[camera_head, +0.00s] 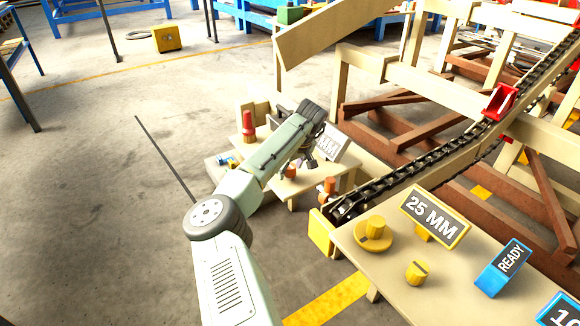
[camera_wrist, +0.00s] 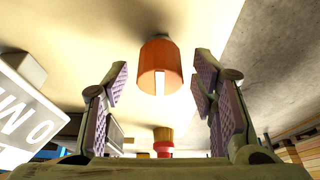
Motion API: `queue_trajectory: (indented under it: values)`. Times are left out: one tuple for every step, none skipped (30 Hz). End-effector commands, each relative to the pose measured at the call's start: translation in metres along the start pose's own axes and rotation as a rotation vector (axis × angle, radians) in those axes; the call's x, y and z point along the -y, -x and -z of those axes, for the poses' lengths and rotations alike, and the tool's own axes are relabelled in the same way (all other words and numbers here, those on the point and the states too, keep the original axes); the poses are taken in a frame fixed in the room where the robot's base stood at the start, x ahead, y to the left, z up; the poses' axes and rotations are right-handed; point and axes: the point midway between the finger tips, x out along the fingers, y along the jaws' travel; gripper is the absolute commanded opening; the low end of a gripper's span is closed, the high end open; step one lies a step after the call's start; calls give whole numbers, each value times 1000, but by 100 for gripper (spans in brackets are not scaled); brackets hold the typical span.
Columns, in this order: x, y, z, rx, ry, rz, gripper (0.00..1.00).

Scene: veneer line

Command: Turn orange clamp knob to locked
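An orange knob (camera_wrist: 158,62) with a white mark on its face shows in the wrist view, upper middle. My gripper (camera_wrist: 162,78) is open, with one padded finger on each side of the knob. Clear gaps show between the knob and both fingers, and nothing is held. In the head view my gripper (camera_head: 305,152) hangs over a small beige table (camera_head: 318,182). A small orange-brown piece (camera_head: 291,171) shows just below it, partly hidden by the arm, and another orange-red piece (camera_head: 327,186) stands at the table's right. The locked marking is not readable.
A white sign (camera_head: 330,146) ending in MM stands behind my gripper. It also shows tilted in the wrist view (camera_wrist: 30,112). A red knob (camera_head: 248,126) stands at left. The chain conveyor (camera_head: 420,165) and a bench with a 25 MM sign (camera_head: 434,218) are at right. Left floor is mostly clear.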

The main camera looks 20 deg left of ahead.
Motion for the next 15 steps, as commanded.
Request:
queue_trajectory:
  values:
    - [0,0,0,0,0,0,48]
    - [0,0,0,0,0,0,46]
    - [0,0,0,0,0,0,44]
    - [0,0,0,0,0,0,42]
    - [0,0,0,0,0,0,40]
    - [0,0,0,0,0,0,37]
    - [0,0,0,0,0,0,35]
    - [0,0,0,0,0,0,33]
    - [0,0,0,0,0,0,30]
    - [0,0,0,0,0,0,28]
    - [0,0,0,0,0,0,26]
    - [0,0,0,0,0,0,24]
    - [0,0,0,0,0,0,22]
    - [0,0,0,0,0,0,20]
    - [0,0,0,0,0,0,17]
